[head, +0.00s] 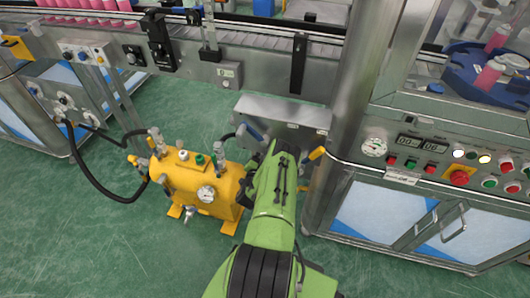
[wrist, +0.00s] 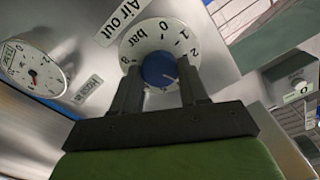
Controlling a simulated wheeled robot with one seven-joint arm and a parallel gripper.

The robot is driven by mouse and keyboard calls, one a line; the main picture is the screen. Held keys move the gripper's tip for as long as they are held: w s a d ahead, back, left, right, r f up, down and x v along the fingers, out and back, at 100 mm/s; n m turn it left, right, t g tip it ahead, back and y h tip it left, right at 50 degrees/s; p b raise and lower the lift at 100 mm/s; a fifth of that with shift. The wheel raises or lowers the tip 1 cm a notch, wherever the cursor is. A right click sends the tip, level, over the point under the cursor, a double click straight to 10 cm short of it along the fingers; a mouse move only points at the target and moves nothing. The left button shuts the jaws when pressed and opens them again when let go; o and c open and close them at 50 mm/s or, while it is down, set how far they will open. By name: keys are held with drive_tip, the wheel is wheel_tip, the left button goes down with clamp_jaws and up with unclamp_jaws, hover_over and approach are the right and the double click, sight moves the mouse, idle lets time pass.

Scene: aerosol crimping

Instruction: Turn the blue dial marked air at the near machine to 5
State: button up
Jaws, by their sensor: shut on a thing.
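The blue dial (wrist: 158,66) sits in the middle of a round white scale plate (wrist: 150,33) marked "bar", under a label (wrist: 120,20) reading "Air out". My gripper (wrist: 159,74) is shut on it, one dark finger on each side. A short white mark on the dial points down and right in the wrist view, towards the right finger. The numbers 0, 1 and 2 show at the upper right of the scale and 8 at its left. The fingers hide part of the lower scale, so I cannot read the exact setting. In the head view my green arm hides the dial.
A round gauge (wrist: 34,68) with a red needle is left of the dial. In the head view, a yellow tank (head: 200,180) with fittings stands close left of my arm. A steel machine with a button panel (head: 440,160) stands right. Green floor (head: 90,240) is clear at lower left.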

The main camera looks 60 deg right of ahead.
drive_tip(key=m, duration=1)
drive_tip(key=shift+m, duration=0.3)
drive_tip(key=shift+s+f, duration=0.1)
idle(0.3)
drive_tip(key=o, duration=1.1)
drive_tip(key=shift+c, duration=0.2)
